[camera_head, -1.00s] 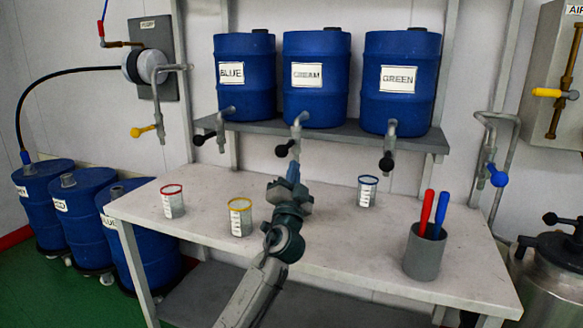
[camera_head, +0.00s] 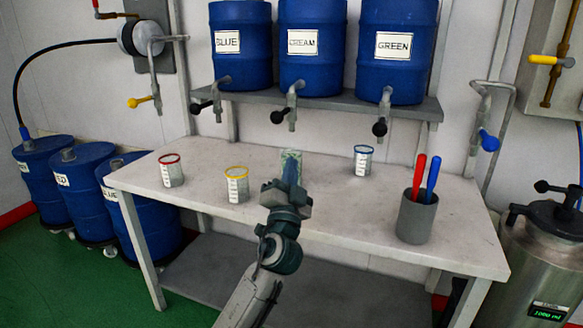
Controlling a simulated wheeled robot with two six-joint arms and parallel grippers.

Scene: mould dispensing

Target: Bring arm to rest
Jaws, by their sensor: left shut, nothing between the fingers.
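My left gripper (camera_head: 290,178) is over the middle of the white table (camera_head: 330,202), pointing away from me, shut and empty. A red-rimmed cup (camera_head: 172,174) and a yellow-rimmed cup (camera_head: 237,188) stand upright to the left of the gripper. A blue-rimmed cup (camera_head: 363,162) stands to the right. My right gripper is not in view.
A grey holder (camera_head: 416,218) with a red-handled and a blue-handled tool stands at the table's right. Blue barrels (camera_head: 314,68) with taps sit on a shelf behind. More blue barrels (camera_head: 140,225) stand on the floor at left. A steel tank (camera_head: 540,262) is at right.

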